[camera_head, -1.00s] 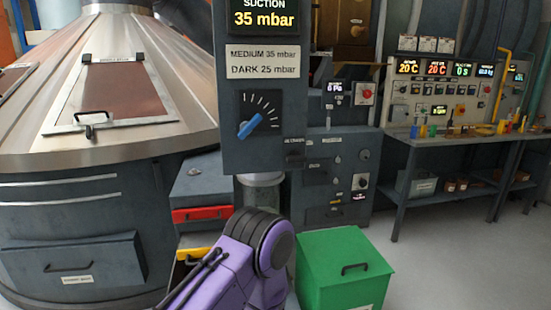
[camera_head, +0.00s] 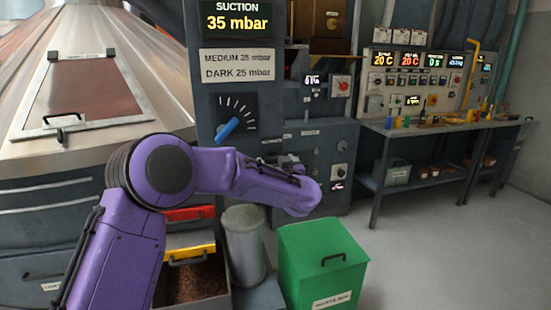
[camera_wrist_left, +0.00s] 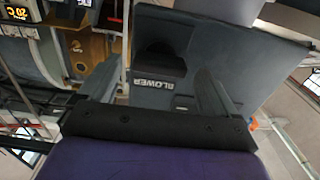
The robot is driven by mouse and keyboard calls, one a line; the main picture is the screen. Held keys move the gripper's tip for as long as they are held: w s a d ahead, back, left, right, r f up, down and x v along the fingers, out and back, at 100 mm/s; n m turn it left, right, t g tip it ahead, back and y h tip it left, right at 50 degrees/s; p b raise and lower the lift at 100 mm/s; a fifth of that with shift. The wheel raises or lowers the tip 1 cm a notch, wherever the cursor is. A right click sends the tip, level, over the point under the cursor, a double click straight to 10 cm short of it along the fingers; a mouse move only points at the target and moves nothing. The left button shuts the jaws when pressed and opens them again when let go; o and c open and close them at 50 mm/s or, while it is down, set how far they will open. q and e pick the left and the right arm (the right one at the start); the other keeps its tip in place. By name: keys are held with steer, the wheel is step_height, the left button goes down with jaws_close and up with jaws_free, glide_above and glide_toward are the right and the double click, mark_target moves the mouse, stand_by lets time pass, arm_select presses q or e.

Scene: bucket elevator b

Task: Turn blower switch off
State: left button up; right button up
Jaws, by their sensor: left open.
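The blower switch is seen best in the left wrist view, where a dark knob-like part (camera_wrist_left: 160,58) sits on a grey box above a label reading BLOWER (camera_wrist_left: 153,84). My left gripper (camera_wrist_left: 158,82) is open there, one finger on each side of the label, with nothing visibly held. I cannot tell whether the fingers touch the box. In the head view my purple left arm reaches right across the suction column, and its gripper (camera_head: 287,160) is mostly hidden behind the wrist. The switch is hard to make out there, and its position is unclear. My right gripper is not in view.
A suction panel (camera_head: 237,60) with a blue-pointer dial (camera_head: 228,129) stands just above my left arm. A green lidded bin (camera_head: 322,265), a metal cylinder (camera_head: 244,248) and a yellow-edged drawer (camera_head: 190,254) are below. A control bench (camera_head: 440,125) stands at right; floor before it is clear.

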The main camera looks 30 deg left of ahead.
arm_select(q)
steer(key=shift+w+a, duration=0.5)
steer(key=shift+a, duration=0.05)
steer(key=c, duration=1.1)
steer(key=shift+o, duration=0.2)
